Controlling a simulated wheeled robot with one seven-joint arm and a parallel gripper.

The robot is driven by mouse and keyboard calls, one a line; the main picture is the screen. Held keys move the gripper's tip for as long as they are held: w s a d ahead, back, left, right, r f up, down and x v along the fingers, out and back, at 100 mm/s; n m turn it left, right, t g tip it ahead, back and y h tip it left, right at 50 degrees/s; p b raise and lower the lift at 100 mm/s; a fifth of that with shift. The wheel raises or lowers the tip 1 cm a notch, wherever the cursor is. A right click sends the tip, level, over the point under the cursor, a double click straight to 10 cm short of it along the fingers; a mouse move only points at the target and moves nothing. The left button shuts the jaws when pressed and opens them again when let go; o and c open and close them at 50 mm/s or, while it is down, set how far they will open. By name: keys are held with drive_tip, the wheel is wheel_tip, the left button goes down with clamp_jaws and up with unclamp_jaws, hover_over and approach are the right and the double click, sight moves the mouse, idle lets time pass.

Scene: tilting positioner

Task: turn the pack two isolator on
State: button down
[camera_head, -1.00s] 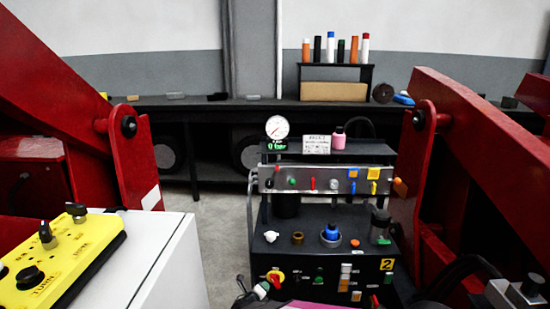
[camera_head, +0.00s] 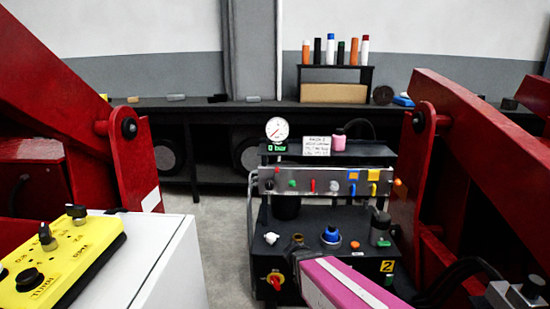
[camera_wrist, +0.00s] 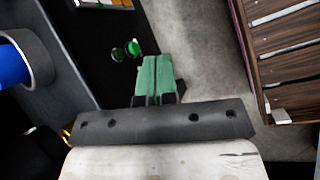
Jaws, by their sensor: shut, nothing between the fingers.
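The isolator (camera_head: 275,281) is a red handle on a yellow plate, low on the left of the front of the black unit marked 2 (camera_head: 387,266). The handle's exact angle is too small to tell. My gripper (camera_wrist: 158,64) shows in the wrist view with its green fingers shut together and empty. In the head view my pink arm link covers the right-hand part of the unit's front; a dark end piece of my arm seems to stand above and right of the isolator. The fingers cannot be made out there.
The unit's top carries a blue knob (camera_head: 331,233) and a white valve (camera_head: 271,238). A panel of small switches (camera_head: 324,182) and a gauge (camera_head: 277,128) reading 0 bar stand behind. Red machine arms flank both sides. A yellow control box (camera_head: 62,258) is at left.

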wheel_tip(320, 180, up, 2)
drive_tip(key=s+d+m+g+y, duration=0.1)
drive_tip(key=s+m+y, duration=0.1)
drive_tip(key=m, duration=0.2)
drive_tip(key=n+t, duration=1.2)
drive_tip(key=n, duration=1.7)
approach(275, 284)
drive_tip(key=a, duration=0.2)
drive_tip(key=shift+w+d+f, duration=0.15)
drive_tip(key=shift+w, duration=1.8)
drive_tip(key=shift+w+d+f, duration=0.1)
drive_tip(key=shift+w+f, duration=0.05)
drive_tip(key=shift+w, duration=1.85)
drive_tip(key=shift+w, duration=0.1)
